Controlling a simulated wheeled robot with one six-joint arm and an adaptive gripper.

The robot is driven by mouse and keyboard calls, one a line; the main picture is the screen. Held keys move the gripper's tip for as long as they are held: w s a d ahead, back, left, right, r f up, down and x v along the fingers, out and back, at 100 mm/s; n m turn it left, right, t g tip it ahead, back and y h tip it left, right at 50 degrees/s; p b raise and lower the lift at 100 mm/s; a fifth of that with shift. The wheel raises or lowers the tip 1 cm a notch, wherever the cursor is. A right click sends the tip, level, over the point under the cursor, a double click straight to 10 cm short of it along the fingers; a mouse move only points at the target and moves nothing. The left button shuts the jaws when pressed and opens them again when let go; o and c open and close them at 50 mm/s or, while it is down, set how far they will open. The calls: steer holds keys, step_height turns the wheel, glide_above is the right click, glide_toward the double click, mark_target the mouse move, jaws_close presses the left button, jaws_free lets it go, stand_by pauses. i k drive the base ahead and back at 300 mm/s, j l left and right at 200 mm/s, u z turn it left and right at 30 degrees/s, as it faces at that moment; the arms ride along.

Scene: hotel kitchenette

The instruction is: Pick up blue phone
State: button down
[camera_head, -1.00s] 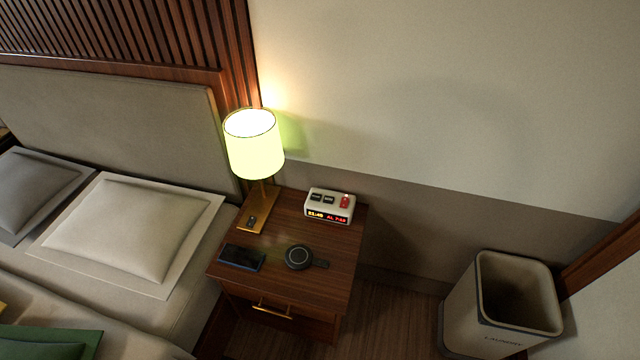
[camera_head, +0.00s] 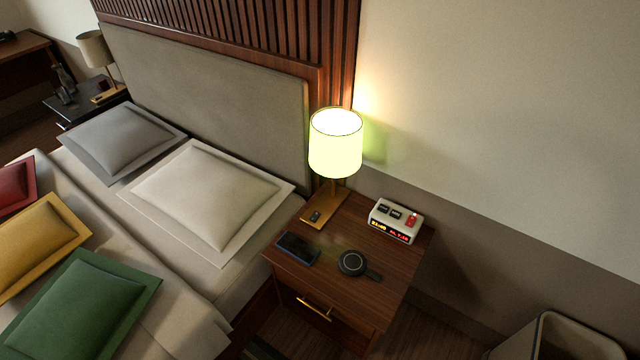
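A dark blue phone (camera_head: 298,249) lies flat on the wooden nightstand (camera_head: 349,290), at its front left edge beside the bed. To its right, apart from it, is a round black charger-like disc (camera_head: 352,263) with a short tab. The lamp's gold base (camera_head: 325,212) stands just behind the phone. My gripper is not in view, so I cannot see its state.
A lit lamp (camera_head: 336,145) and a white alarm clock (camera_head: 396,220) stand at the back of the nightstand. The bed with several pillows (camera_head: 213,195) borders it on the left. A laundry bin (camera_head: 556,340) is at the lower right. Some floor shows between nightstand and bin.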

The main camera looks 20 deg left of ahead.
mark_target(302, 251)
steer(key=i+j+u, duration=0.1)
steer(key=i+u, duration=0.15)
steer(key=u, duration=0.2)
steer(key=i+u, duration=0.25)
steer(key=u, duration=0.2)
steer(key=i+l+u, duration=0.15)
steer(key=u, duration=0.25)
steer(key=i+l+u, duration=0.2)
steer(key=i+u, duration=0.25)
steer(key=k, duration=0.1)
